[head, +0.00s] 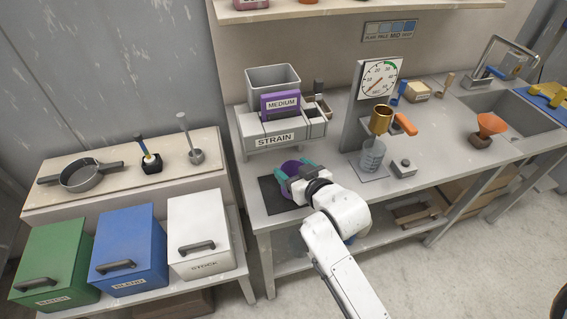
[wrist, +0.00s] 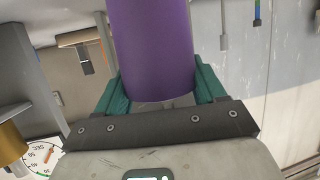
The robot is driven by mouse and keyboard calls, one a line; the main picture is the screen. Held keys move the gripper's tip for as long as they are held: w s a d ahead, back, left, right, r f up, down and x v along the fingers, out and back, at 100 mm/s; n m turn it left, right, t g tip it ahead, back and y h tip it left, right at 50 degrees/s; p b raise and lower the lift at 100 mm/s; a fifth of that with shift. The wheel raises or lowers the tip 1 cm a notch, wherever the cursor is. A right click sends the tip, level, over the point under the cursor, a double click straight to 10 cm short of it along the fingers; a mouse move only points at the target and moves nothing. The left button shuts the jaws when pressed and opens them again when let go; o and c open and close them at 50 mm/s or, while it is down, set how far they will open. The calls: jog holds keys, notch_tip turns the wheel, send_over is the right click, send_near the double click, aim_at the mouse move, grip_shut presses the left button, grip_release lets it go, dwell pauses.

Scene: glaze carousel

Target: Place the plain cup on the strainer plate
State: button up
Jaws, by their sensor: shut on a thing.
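My gripper (head: 293,171) is shut on a purple cup (head: 291,165), with a teal finger on each side of it. In the wrist view the purple cup (wrist: 152,45) fills the space between the fingers, and its visible side bears no marking. The cup is over or at a dark mat (head: 270,196) on the bench; I cannot tell whether it touches. Behind it stands a grey stand labelled STRAIN (head: 275,139), holding a grey open bin (head: 272,77) and a purple block labelled MEDIUM (head: 281,104). I cannot make out a separate strainer plate.
To the right are a brass cup (head: 381,118) above a clear beaker (head: 372,154), a dial post (head: 357,120), an orange funnel (head: 488,126) and a sink (head: 510,103). On the left, lidded green, blue and white boxes (head: 200,233) stand before a shelf with a sieve (head: 80,176).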

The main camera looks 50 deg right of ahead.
aim_at(288, 170)
jog(key=shift+s+f+p+x, duration=0.15)
jog(key=shift+f+x, duration=0.1)
jog(key=shift+x, duration=0.8)
jog(key=shift+f+p+x, duration=0.1)
jog(key=shift+f+x, duration=0.1)
jog(key=shift+x, duration=0.8)
jog(key=shift+s+f+p+x, duration=0.15)
jog(key=shift+f+x, duration=0.1)
jog(key=shift+x, duration=0.8)
jog(key=shift+f, duration=0.1)
jog(key=o, duration=1.1)
